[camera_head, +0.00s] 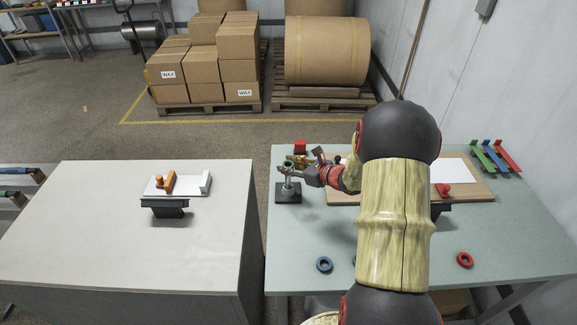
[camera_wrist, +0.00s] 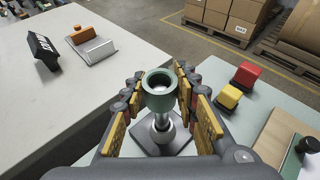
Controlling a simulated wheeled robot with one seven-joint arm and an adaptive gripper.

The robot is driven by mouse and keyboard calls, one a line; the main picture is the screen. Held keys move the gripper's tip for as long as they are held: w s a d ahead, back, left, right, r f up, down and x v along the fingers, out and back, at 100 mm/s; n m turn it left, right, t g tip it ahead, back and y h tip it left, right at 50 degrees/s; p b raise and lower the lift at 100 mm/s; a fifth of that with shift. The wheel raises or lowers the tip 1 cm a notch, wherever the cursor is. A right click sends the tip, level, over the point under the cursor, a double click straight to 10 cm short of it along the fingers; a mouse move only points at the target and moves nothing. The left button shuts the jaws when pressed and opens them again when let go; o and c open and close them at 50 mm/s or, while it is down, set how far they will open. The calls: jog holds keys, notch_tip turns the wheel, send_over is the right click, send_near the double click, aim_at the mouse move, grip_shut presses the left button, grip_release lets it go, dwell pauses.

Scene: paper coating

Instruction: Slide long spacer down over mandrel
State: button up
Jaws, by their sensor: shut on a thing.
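The long spacer is a green hollow cylinder (camera_wrist: 158,90), upright between the fingers of my gripper (camera_wrist: 158,97) in the wrist view. My gripper is shut on it from both sides. The mandrel is a silver post (camera_wrist: 160,121) directly below the spacer, on a dark square base (camera_wrist: 143,138). The spacer is in line with the post and hides its upper part; I cannot tell how far the post reaches inside. In the head view, my gripper (camera_head: 290,170) is at the top of the mandrel, whose base (camera_head: 288,195) stands at the green table's left edge.
A blue ring (camera_head: 324,264) and a red ring (camera_head: 465,260) lie near the front of the green table (camera_head: 300,235). A red block (camera_wrist: 249,74) and a yellow block (camera_wrist: 229,97) stand right of the mandrel. The grey table (camera_head: 90,220) at left is mostly clear.

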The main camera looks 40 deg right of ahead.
jog(key=o, duration=1.2)
jog(key=shift+o, duration=0.3)
jog(key=v, duration=1.2)
jog(key=shift+f, duration=0.1)
